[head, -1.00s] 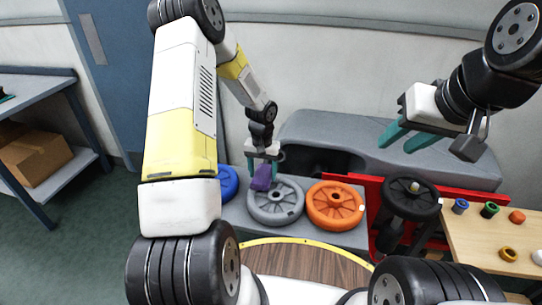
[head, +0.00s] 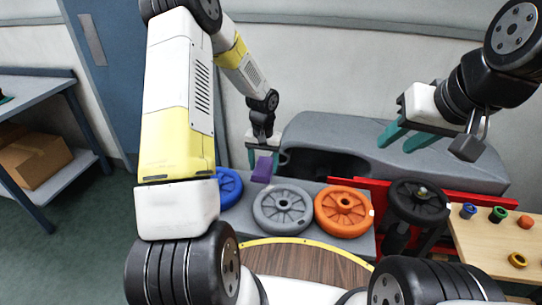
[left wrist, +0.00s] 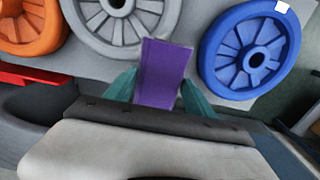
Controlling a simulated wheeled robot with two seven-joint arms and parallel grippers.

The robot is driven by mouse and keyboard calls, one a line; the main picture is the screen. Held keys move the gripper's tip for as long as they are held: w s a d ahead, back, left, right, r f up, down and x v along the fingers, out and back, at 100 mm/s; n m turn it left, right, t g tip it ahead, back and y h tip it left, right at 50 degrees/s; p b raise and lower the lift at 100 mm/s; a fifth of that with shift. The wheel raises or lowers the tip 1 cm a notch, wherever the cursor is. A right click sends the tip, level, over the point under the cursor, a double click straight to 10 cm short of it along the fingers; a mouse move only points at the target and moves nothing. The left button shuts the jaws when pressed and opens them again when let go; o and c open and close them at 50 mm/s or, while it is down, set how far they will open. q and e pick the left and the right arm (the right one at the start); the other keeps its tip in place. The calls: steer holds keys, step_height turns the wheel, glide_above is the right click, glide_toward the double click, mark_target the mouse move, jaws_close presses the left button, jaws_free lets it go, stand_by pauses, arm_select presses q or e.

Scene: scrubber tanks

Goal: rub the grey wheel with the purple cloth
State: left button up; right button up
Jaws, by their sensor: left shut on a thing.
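The grey wheel (head: 262,212) lies flat on the grey bench between a blue wheel (head: 229,190) and an orange wheel (head: 343,226). My left gripper (head: 264,160) is shut on the purple cloth (head: 263,171). In the head view the cloth shows just behind the upper left edge of the grey wheel. In the left wrist view the cloth (left wrist: 163,72) stands between the teal fingers. It overlaps the edge of the grey wheel (left wrist: 88,12) there; I cannot tell whether they touch. My right gripper (head: 408,138) is open and empty, raised at the right.
A black wheel (head: 419,201) stands by a red panel (head: 480,199) to the right. A wooden table (head: 475,238) at the right holds several small coloured rings. A large grey casing (head: 440,165) stands behind the bench. A shelf with a cardboard box (head: 35,160) is far left.

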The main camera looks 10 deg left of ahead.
mark_target(264, 166)
arm_select(q)
steer(key=shift+r, duration=2.3)
